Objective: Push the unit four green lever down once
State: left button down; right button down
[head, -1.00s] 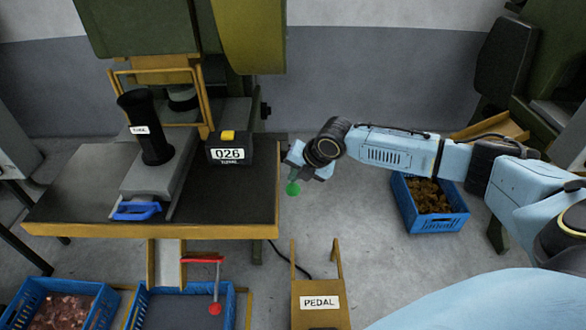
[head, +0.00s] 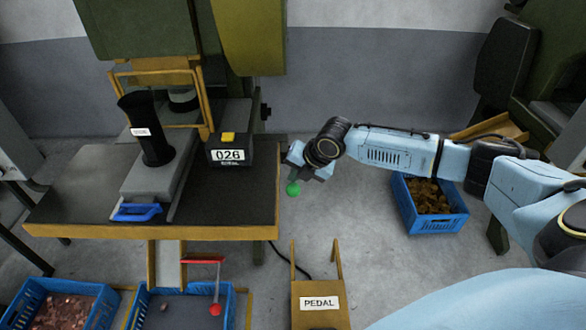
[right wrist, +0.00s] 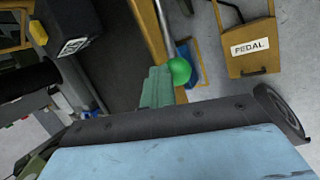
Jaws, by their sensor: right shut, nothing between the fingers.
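The green ball knob (head: 293,189) of the lever shows just right of the press table's right edge in the head view. The knob also shows in the right wrist view (right wrist: 179,71), on a thin grey rod. My right gripper (head: 294,168) is shut and empty, right at the knob and just above it in the head view. In the right wrist view its closed fingers (right wrist: 157,86) lie just left of the knob; I cannot tell whether they touch it. Most of the lever is hidden in the head view. My left gripper is not in view.
The press table (head: 250,232) carries a counter box (head: 229,152) reading 026 and a blue handle (head: 136,212). A yellow pedal (head: 319,290) stands in front. A blue crate (head: 436,223) sits on the floor at right.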

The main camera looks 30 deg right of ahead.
jog(key=shift+w+d+r+p, duration=0.15)
jog(key=shift+w+r+p, duration=0.1)
jog(key=shift+r+p, duration=0.45)
jog(key=shift+w+d+r+p, duration=0.15)
jog(key=shift+w+r+p, duration=0.2)
jog(key=shift+r, duration=0.55)
jog(key=shift+w+d+r+p, duration=0.2)
jog(key=shift+r+p, duration=0.35)
jog(key=shift+r, duration=0.25)
jog(key=r+p, duration=0.1)
jog(key=w+r+p, duration=0.1)
jog(key=r, duration=0.1)
jog(key=d+r+p, duration=0.1)
jog(key=shift+w+r, duration=0.25)
jog(key=shift+r, duration=0.1)
jog(key=shift+a, duration=0.1)
